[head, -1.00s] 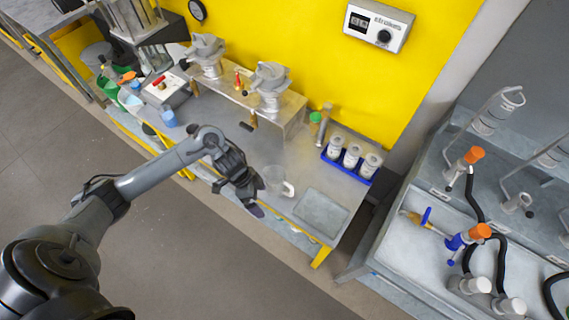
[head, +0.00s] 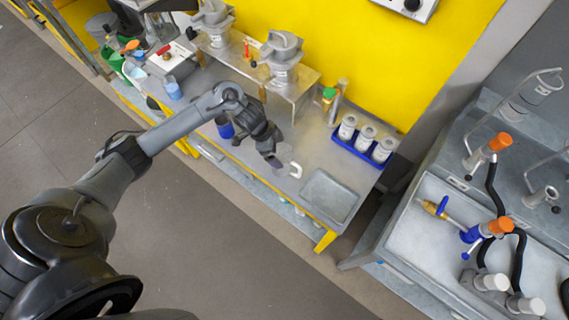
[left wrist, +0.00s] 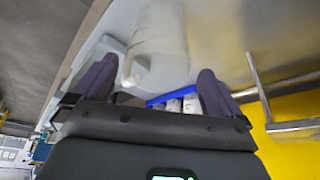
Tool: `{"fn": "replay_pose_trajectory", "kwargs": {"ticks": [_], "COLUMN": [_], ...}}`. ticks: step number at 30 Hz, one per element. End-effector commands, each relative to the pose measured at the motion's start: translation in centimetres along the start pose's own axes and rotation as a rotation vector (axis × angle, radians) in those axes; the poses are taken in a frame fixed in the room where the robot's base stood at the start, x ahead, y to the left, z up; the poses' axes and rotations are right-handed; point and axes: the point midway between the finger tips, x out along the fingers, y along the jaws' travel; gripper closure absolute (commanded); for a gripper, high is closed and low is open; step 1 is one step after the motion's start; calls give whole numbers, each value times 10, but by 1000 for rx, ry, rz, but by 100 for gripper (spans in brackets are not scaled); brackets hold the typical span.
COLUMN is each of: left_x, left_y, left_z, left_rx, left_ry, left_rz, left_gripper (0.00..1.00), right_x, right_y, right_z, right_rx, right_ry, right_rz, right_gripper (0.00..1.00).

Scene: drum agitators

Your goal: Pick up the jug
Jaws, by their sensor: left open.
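The jug is clear, with a white handle (head: 295,170), and stands on the grey bench near its front edge. In the head view my left gripper (head: 276,157) is just beside the jug, at its left, and covers much of its body. In the left wrist view the pale, see-through jug (left wrist: 162,40) lies ahead, in line with the gap between the spread fingers of my left gripper (left wrist: 155,85). The gripper is open and empty. Whether a finger touches the jug cannot be told. My right gripper is not in view.
A blue rack (head: 362,157) with three white containers stands behind and right of the jug. A grey tray (head: 329,196) lies to its right. A metal stand (head: 262,72) with two grey devices is at the back. A blue cup (head: 173,90) is farther left.

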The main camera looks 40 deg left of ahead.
Motion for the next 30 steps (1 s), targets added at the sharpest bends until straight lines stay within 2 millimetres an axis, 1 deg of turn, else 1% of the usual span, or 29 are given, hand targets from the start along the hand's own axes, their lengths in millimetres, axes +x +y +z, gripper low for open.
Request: {"fn": "replay_pose_trajectory", "kwargs": {"ticks": [2, 8, 12, 16, 22, 23, 30], "left_x": [6, 31, 46, 51, 52, 52, 51], "left_y": [1, 5, 4, 4, 4, 4, 4], "left_z": [0, 0, 1, 0, 0, 0, 0], "left_rx": [-1, -2, -2, 0, 0, 0, 0], "left_ry": [0, 0, 0, 1, 0, 0, 0], "left_rz": [1, 3, 1, 0, 0, 0, 0], "left_gripper": [0, 0, 0, 0, 0, 2, 38], "right_x": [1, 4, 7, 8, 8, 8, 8], "right_y": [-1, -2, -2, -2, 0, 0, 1], "right_z": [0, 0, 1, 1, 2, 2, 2], "right_rx": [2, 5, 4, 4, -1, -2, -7], "right_ry": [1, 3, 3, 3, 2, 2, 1], "right_rz": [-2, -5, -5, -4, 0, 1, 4], "right_gripper": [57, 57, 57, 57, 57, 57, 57]}}
